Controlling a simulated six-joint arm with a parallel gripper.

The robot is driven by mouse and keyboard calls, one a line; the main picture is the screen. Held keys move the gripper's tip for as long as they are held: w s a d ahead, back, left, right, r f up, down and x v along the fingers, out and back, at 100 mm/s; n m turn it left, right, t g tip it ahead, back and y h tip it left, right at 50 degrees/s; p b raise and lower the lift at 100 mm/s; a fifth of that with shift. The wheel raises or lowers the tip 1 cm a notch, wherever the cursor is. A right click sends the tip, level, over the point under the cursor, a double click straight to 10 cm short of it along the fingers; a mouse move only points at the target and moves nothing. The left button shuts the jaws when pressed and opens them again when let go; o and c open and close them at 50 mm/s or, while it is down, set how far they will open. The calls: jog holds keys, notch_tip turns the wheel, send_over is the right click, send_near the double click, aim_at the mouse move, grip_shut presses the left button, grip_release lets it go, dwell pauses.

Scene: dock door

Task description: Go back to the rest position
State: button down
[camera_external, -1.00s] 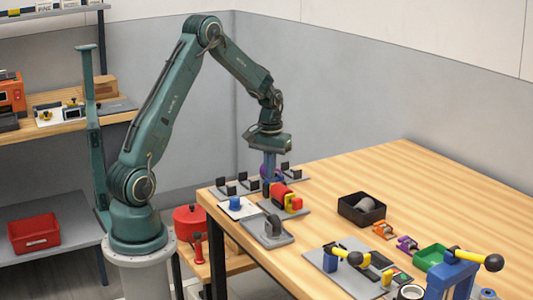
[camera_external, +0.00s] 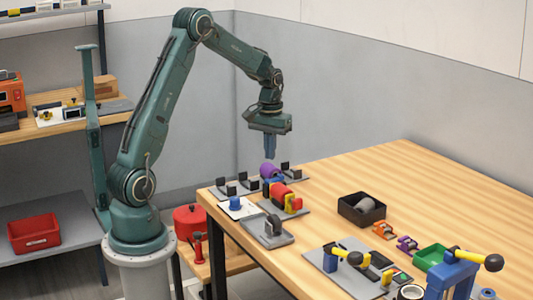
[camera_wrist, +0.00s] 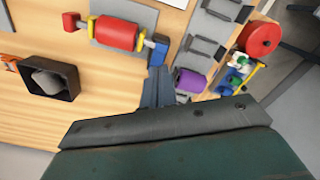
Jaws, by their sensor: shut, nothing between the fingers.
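My gripper (camera_external: 270,147) is shut and empty. It hangs pointing down in the air above the left part of the wooden table (camera_external: 420,190), over a purple cylinder (camera_external: 268,170). In the wrist view the shut fingers (camera_wrist: 158,88) show just left of the purple cylinder (camera_wrist: 190,80), clear of it. A red cylinder in a yellow-ended holder (camera_external: 287,195) stands on a grey plate nearby, and it also shows in the wrist view (camera_wrist: 115,33).
Grey bracket stands (camera_external: 238,184), a blue knob on a white plate (camera_external: 235,205) and a grey fixture (camera_external: 268,230) stand near the table's left edge. A black bin (camera_external: 361,209) holds a grey part. Toggle clamps (camera_external: 465,262) stand at front right. The table's far right is clear.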

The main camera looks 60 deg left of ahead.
jog(key=shift+r, duration=0.45)
jog(key=s+d+r+m+t, duration=0.3)
jog(key=s+d+r, duration=0.65)
jog(key=r, duration=0.25)
jog(key=s+d+r+m+t, duration=0.1)
jog(key=s+d, duration=0.1)
jog(key=s, duration=0.6)
jog(key=s+d+m+t, duration=0.1)
jog(key=s+d+m, duration=0.1)
jog(key=s, duration=0.6)
jog(key=shift+s+d+r+t, duration=0.15)
jog(key=shift+d+r+t, duration=0.2)
jog(key=shift+d, duration=0.35)
